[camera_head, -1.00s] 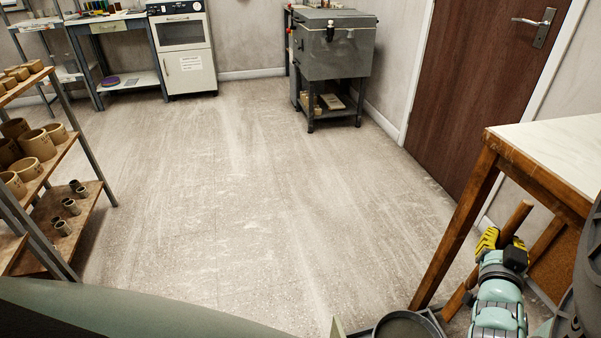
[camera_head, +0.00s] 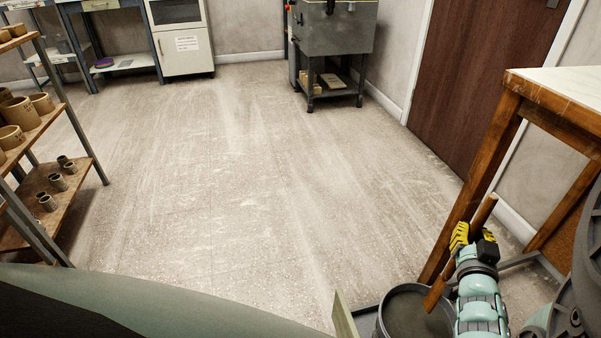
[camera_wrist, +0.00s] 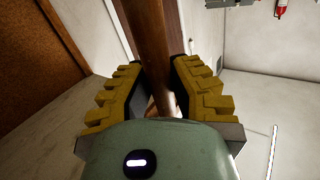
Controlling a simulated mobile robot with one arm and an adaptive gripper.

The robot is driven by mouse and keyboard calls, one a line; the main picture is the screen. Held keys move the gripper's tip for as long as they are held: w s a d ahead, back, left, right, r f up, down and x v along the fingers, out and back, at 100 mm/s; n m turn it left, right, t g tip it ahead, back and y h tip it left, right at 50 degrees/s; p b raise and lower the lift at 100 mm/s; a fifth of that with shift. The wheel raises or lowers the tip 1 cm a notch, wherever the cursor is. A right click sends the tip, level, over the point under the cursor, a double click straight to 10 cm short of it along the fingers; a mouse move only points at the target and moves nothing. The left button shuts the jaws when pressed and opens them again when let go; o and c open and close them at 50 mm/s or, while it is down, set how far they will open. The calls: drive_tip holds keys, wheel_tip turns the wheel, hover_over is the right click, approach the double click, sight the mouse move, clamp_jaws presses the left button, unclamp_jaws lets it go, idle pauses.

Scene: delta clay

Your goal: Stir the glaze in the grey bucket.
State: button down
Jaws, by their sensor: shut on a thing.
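The grey bucket (camera_head: 393,315) stands at the bottom right of the head view, cut off by the lower edge, with a dark grey surface inside. My gripper (camera_head: 470,236), with yellow ridged fingers, is shut on a wooden stick (camera_head: 483,212) above and to the right of the bucket. The stick is tilted, and its lower end overlaps the bucket's right rim. I cannot tell whether the tip is in the glaze or only over it. In the wrist view the stick (camera_wrist: 150,45) runs between the two fingers (camera_wrist: 153,90).
A wooden table (camera_head: 505,125) with a pale top stands at the right, its leg close behind my gripper. A shelf of clay pots (camera_head: 75,195) is at the left. A kiln (camera_head: 335,35) and door (camera_head: 480,60) are at the back. The middle floor is clear.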

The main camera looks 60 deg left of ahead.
drive_tip(key=shift+w+a+f+b, duration=0.1)
drive_tip(key=shift+w+f+b, duration=0.25)
drive_tip(key=shift+f+b, duration=0.2)
drive_tip(key=shift+w+a+f+b, duration=0.1)
drive_tip(key=shift+w+f+b, duration=0.25)
drive_tip(key=shift+f, duration=0.3)
wheel_tip(320, 180, down, 13)
drive_tip(key=s+b, duration=0.2)
drive_tip(key=b, duration=0.7)
drive_tip(key=shift+s+d, duration=0.35)
drive_tip(key=shift+s, duration=0.05)
drive_tip(key=shift+a, duration=0.1)
